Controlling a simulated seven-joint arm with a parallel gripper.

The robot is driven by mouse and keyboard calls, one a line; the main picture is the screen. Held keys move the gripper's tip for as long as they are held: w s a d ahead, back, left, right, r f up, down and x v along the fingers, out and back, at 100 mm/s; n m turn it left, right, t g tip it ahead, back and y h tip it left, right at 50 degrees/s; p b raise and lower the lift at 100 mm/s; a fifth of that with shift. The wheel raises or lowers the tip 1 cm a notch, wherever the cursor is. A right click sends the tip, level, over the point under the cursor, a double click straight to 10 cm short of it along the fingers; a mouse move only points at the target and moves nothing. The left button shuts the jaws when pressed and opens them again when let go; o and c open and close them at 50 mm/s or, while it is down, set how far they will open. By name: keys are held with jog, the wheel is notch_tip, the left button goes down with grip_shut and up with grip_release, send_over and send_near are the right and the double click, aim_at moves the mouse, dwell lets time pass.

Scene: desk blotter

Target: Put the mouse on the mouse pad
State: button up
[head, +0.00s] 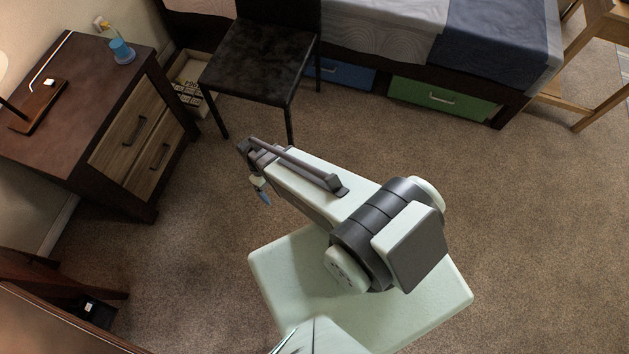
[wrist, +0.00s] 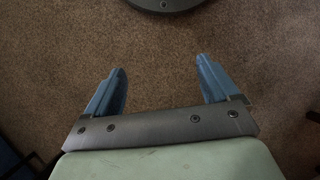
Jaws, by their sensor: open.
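I can make out neither a mouse nor a mouse pad in either view. My gripper (wrist: 160,64) is open, with its two blue fingers spread apart and nothing between them. In the wrist view only brown carpet shows beneath the fingers. In the head view my gripper (head: 263,195) hangs at the end of my folded arm, over the carpet and to the right of the wooden drawer cabinet. Only a small blue part of its fingers shows there.
The cabinet (head: 130,80) at the left carries a blue cup (head: 121,49) and a dark board (head: 38,106). A black chair (head: 258,65) stands behind, before a bed (head: 390,30). A brown furniture edge (head: 50,320) shows at lower left. Carpet (head: 540,220) is clear at right.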

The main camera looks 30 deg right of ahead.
jog(key=s+d+r+m, duration=0.1)
jog(key=s+d, duration=0.3)
jog(key=s, duration=0.4)
jog(key=s+d+m+g+y, duration=0.1)
jog(key=s+d+m, duration=0.3)
jog(key=s, duration=0.5)
jog(key=shift+s+d+r+m+g, duration=0.15)
jog(key=shift+d+r+m+g, duration=0.2)
jog(key=shift+d, duration=0.35)
